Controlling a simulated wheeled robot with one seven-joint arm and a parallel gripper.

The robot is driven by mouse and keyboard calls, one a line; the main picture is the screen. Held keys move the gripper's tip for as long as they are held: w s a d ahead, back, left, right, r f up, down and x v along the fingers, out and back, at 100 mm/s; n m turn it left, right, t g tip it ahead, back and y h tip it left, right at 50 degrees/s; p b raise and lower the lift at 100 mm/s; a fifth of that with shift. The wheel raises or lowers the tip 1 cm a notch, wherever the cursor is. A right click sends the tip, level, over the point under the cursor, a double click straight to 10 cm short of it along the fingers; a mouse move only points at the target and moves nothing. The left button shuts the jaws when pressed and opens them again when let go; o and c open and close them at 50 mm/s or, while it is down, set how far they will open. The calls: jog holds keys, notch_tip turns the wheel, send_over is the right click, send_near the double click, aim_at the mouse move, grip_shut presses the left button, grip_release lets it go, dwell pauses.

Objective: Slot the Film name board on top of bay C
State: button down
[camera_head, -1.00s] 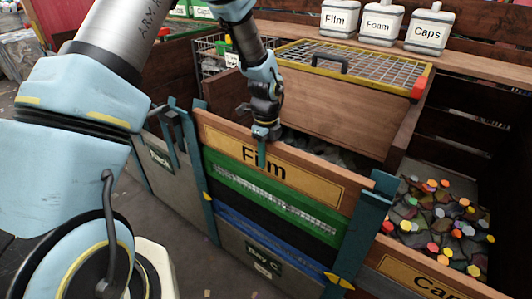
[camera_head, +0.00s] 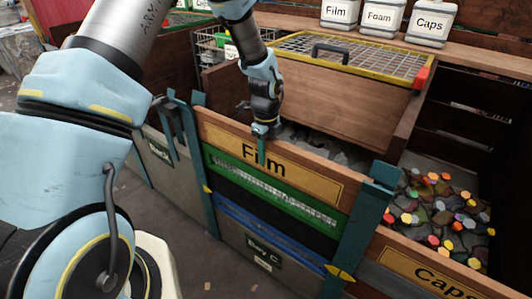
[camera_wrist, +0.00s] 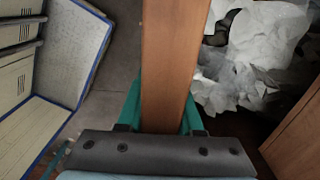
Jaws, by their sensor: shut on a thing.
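The Film name board (camera_head: 318,182), a wooden plank with a yellow "Film" label, lies across the top of the bay C front (camera_head: 262,248), between two teal posts (camera_head: 358,225). It appears to sit directly above the green panel (camera_head: 270,190); the exact contact at the ends cannot be told. My gripper (camera_head: 262,150) points down, shut on the board's top edge near its left half. In the wrist view the board's top edge (camera_wrist: 174,60) runs between my gripper's teal fingers (camera_wrist: 160,110), one on each side.
Pale crumpled film (camera_wrist: 258,50) lies in the bay behind the board. A wire-mesh lid with a yellow frame (camera_head: 345,55) is behind. The Caps bay (camera_head: 425,272), holding colourful caps, is at right. Film, Foam and Caps containers (camera_head: 381,22) stand on the back ledge.

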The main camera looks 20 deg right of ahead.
jog(key=c, duration=0.8)
grip_release()
jog(key=shift+c, duration=0.2)
jog(key=o, duration=0.4)
jog(key=shift+c, duration=0.2)
jog(key=shift+f, duration=0.15)
notch_tip(320, 180, up, 11)
jog(key=shift+b, duration=0.65)
